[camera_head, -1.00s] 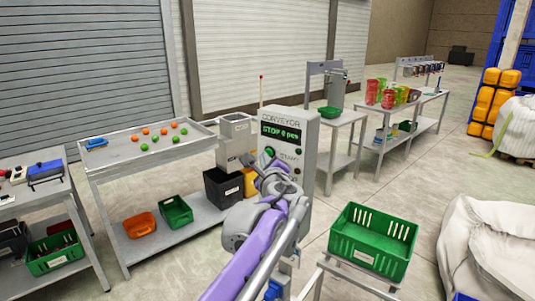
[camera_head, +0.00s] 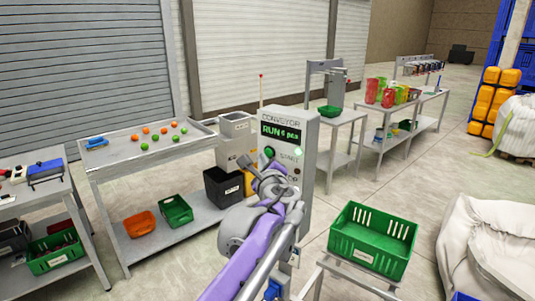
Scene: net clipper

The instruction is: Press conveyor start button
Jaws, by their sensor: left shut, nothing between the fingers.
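The grey conveyor control box (camera_head: 309,150) stands upright near the middle of the view. Its display (camera_head: 282,131) reads RUN with a piece count in green. The round green start button (camera_head: 269,152) is on its front, beside the START label. My left gripper (camera_head: 246,162) is shut and empty, in front of the box, just below and left of the green button in the picture. I see a gap between them in the picture; the exact depth is unclear. My left arm hides the lower front of the box. My right gripper is out of view.
A sorting table (camera_head: 105,165) with orange and green balls stands left of the box. A black bin (camera_head: 222,188) is beside it. A green crate (camera_head: 372,240) sits on a stand at the right front. A white sack (camera_head: 485,250) is far right.

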